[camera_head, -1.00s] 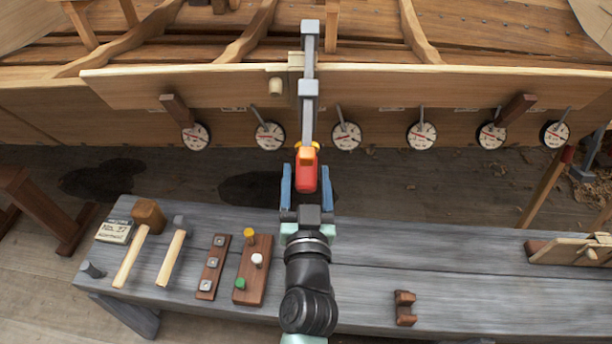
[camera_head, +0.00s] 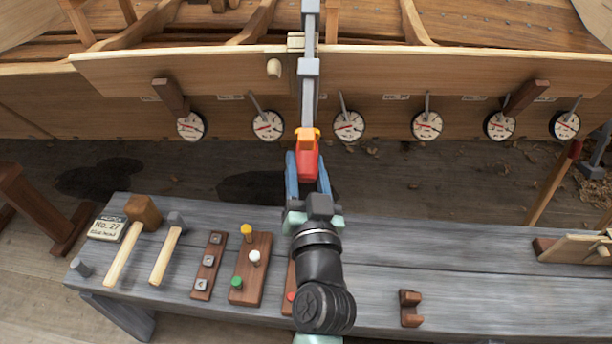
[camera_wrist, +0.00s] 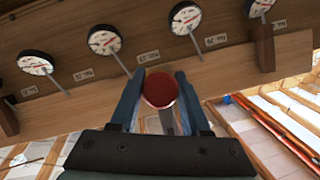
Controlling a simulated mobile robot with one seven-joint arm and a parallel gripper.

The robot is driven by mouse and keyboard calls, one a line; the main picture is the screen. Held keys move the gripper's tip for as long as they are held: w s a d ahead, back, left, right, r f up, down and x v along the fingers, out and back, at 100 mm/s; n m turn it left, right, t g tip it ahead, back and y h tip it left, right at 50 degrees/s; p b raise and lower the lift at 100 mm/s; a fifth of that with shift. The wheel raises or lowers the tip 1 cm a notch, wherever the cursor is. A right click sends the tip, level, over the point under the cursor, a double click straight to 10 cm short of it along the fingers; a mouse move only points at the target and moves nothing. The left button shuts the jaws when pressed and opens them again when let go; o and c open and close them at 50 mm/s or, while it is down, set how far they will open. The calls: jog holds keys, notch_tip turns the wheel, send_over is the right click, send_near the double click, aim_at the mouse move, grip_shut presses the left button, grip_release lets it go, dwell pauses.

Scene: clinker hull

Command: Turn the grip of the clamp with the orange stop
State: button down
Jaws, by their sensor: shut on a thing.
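The clamp (camera_head: 308,90) is a grey steel bar set over the top edge of the hull plank. An orange stop (camera_head: 307,133) sits near its lower end, just above a red grip (camera_head: 307,162). My gripper (camera_head: 307,160) reaches up from below with its blue fingers on either side of the red grip, and is shut on it. In the wrist view the round end of the red grip (camera_wrist: 160,88) shows between the two fingers (camera_wrist: 158,82). The fingers' contact faces are partly hidden.
Several round gauges (camera_head: 349,126) with stems hang along the plank beside the clamp. The grey bench (camera_head: 450,270) below carries a mallet (camera_head: 142,209), a hammer (camera_head: 174,222), a peg board (camera_head: 258,285) and a brown block (camera_head: 410,308). A dark gap separates bench and hull.

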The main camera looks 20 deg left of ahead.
jog(key=shift+f+m+y+b, duration=0.1)
jog(key=shift+m+y+b, duration=0.75)
jog(key=shift+b, duration=0.8)
jog(key=shift+c, duration=1.9)
grip_release()
jog(key=r+b+v, duration=0.1)
jog(key=v, duration=1.2)
jog(key=shift+f+b, duration=0.25)
jog(key=shift+b, duration=0.15)
